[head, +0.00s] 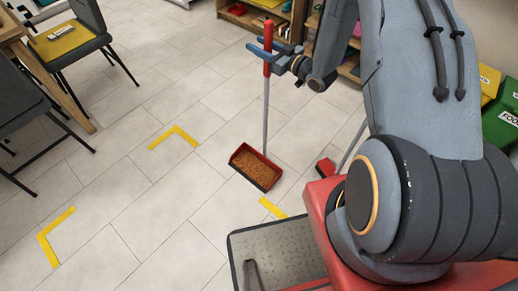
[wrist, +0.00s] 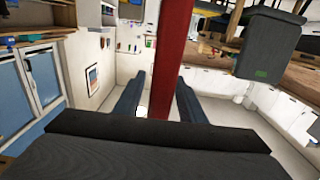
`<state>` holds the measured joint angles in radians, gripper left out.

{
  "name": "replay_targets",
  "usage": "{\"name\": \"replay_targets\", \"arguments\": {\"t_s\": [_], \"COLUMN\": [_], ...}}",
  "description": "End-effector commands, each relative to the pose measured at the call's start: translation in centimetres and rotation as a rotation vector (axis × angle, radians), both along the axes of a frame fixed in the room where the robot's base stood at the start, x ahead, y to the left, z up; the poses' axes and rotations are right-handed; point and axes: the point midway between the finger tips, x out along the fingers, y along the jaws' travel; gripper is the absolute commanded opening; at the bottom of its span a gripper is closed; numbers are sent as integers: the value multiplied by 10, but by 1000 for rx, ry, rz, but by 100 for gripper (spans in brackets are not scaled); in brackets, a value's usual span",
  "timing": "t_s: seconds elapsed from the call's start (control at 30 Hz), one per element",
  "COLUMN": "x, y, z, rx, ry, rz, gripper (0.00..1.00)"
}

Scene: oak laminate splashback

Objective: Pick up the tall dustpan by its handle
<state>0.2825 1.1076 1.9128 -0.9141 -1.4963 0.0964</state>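The tall dustpan (head: 254,168) stands on the tiled floor in the head view. Its red pan holds brown material. A thin grey pole rises from it to a red handle (head: 267,34). My gripper (head: 262,48) is at the handle, with one dark blue finger on each side. In the wrist view the red handle (wrist: 170,60) runs upright between the fingers. A gap shows between the left finger and the handle; the right finger looks very close to it, and I cannot tell whether they touch. My gripper looks open around the handle.
A red-headed tool (head: 326,167) with a grey pole stands right of the dustpan. Yellow corner marks (head: 174,135) lie on the floor. Chairs (head: 85,40) and a table are at the left, wooden shelves (head: 262,15) behind, green and yellow bins (head: 500,110) at the right.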

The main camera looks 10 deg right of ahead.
Motion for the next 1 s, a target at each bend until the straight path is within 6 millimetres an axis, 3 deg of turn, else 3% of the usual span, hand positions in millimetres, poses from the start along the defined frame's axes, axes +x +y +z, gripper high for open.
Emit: {"name": "replay_targets", "arguments": {"t_s": [0.03, 0.2, 1.0], "x": [0, 0, 0], "y": [0, 0, 0], "z": [0, 0, 0], "rx": [0, 0, 1], "ry": [0, 0, -1], "rz": [0, 1, 0], "gripper": [27, 0, 0]}}
